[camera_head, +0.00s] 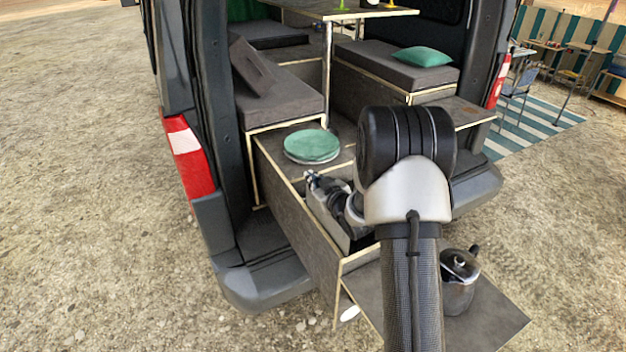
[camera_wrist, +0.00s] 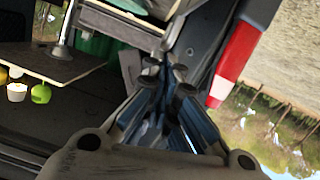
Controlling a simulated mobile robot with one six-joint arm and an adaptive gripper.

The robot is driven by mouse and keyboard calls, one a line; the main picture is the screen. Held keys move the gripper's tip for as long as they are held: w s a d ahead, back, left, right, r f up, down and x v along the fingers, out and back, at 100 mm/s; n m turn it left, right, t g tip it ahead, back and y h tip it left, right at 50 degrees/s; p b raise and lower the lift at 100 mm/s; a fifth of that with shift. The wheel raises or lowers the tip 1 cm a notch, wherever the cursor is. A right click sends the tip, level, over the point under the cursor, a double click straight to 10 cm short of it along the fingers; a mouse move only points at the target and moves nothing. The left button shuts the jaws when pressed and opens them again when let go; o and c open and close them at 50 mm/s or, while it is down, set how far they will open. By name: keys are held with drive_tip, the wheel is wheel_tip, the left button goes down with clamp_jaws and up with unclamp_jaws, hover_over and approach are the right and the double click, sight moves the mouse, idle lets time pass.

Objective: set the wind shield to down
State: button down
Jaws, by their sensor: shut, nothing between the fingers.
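A grey metal panel (camera_head: 326,218), which looks like the wind shield of a cooker, stands upright in the pulled-out drawer at the van's rear. My arm hides the part of the drawer to its right, so the cooker itself is mostly out of sight. My gripper (camera_head: 313,178) is just above the panel's top edge, pointing left and toward the van; I cannot tell if it touches. In the wrist view my gripper (camera_wrist: 166,75) is shut, with nothing seen between its fingers. The wind shield cannot be made out in the wrist view.
Green plates (camera_head: 312,146) are stacked on the drawer top behind my gripper. A dark kettle (camera_head: 459,285) stands on the fold-out shelf (camera_head: 490,325) at right front. A table leg (camera_head: 328,75) rises behind. The red tail light (camera_head: 188,155) is at left.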

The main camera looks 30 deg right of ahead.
sight(326, 224)
wheel_tip(326, 224, down, 9)
drive_tip(key=b, duration=0.7)
drive_tip(key=shift+f, duration=0.1)
